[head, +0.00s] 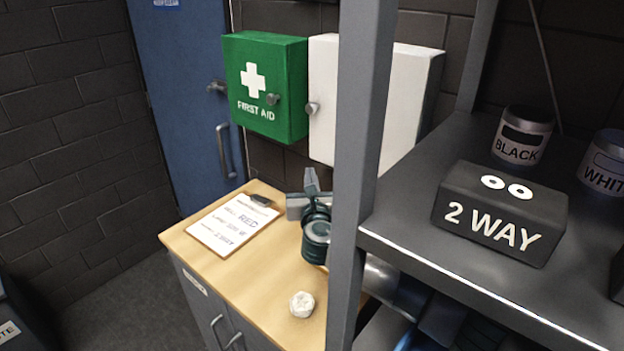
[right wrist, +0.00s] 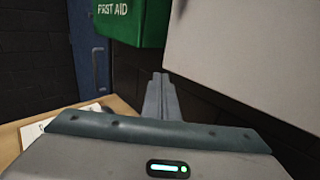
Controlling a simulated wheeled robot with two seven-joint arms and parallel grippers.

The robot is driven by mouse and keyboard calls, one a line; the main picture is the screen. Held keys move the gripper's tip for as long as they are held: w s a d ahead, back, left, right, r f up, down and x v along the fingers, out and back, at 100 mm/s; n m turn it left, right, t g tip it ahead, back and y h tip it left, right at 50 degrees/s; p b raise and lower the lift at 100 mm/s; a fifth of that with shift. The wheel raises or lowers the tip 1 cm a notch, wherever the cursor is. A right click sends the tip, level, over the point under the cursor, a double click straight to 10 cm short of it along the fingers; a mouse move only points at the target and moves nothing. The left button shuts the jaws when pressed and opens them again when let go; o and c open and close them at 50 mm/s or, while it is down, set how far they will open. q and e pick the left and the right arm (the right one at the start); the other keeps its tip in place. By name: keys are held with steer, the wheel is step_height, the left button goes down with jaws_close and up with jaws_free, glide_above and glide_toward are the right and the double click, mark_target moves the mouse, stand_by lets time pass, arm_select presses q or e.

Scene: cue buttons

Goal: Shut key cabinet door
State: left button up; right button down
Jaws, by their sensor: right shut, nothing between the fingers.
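The white cabinet (head: 405,95) hangs on the dark wall to the right of the green first aid cabinet (head: 290,60). It carries no readable label, and a grey post hides part of its front. A round knob (head: 313,108) sits near the left edge of its front. I cannot tell whether its door is fully flush. Its pale surface (right wrist: 250,60) fills the upper right of the right wrist view. My right gripper (head: 311,178) is shut and empty, below the white cabinet and apart from the knob. Its fingers (right wrist: 158,95) point forward under the cabinets. My left gripper is out of view.
A grey shelf post (head: 362,150) stands in front of my right arm. A clipboard (head: 233,224) and a crumpled white ball (head: 301,304) lie on the wooden counter (head: 245,290). A blue door (head: 180,90) is behind.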

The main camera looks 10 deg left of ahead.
steer(key=shift+p+v, duration=1.7)
steer(key=shift+v, duration=1.1)
